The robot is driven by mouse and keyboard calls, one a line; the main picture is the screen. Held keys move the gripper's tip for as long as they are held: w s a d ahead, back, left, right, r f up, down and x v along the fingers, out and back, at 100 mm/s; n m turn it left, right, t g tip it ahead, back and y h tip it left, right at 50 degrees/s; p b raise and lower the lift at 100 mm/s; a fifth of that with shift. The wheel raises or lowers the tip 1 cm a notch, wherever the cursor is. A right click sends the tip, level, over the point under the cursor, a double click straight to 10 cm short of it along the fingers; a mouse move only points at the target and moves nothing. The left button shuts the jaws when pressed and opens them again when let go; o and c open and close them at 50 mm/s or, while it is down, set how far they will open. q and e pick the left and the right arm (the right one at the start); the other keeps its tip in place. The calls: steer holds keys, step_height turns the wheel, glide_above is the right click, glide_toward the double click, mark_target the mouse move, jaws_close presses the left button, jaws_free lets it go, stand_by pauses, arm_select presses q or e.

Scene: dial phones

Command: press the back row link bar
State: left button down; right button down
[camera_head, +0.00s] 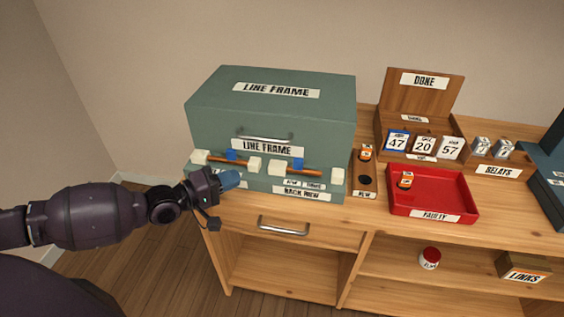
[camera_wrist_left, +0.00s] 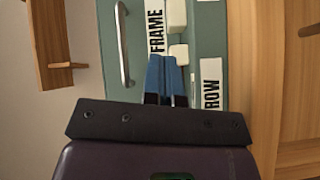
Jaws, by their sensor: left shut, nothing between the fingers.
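The green line frame box (camera_head: 270,115) stands on the wooden cabinet. Along its front ledge are several white blocks (camera_head: 254,165), with an orange bar (camera_head: 222,160) at left and another orange bar (camera_head: 304,171) at right. A BACK ROW label (camera_head: 302,193) is on the front below the right bar. My left gripper (camera_head: 230,180) is shut and empty, its blue fingers before the ledge's lower left part. In the left wrist view its fingertips (camera_wrist_left: 160,68) point toward white blocks (camera_wrist_left: 178,53), beside the ROW label (camera_wrist_left: 211,88). I cannot tell whether they touch. My right gripper is not in view.
Right of the box are a small wooden tray (camera_head: 367,182), a red FAULTY tray (camera_head: 465,205), a DONE box (camera_head: 430,95) with number tiles, and a RELAYS holder (camera_head: 500,170). A drawer handle (camera_head: 283,228) projects below the top. Floor is clear at left.

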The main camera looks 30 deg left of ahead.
mark_target(296, 166)
arm_select(q)
steer(key=n, duration=0.1)
steer(key=r+n, duration=0.1)
steer(key=n, duration=0.1)
steer(key=shift+w+a+t, duration=0.1)
steer(key=shift+t, duration=0.2)
steer(key=shift+f, duration=0.1)
steer(key=x, duration=0.9)
steer(key=shift+w, duration=0.1)
steer(key=shift+w+d, duration=0.3)
steer(key=shift+d, duration=0.2)
steer(key=shift+w+d, duration=0.3)
steer(key=shift+d, duration=0.9)
steer(key=shift+w+d+p, duration=0.25)
steer(key=shift+d+p, duration=0.1)
steer(key=shift+d, duration=0.15)
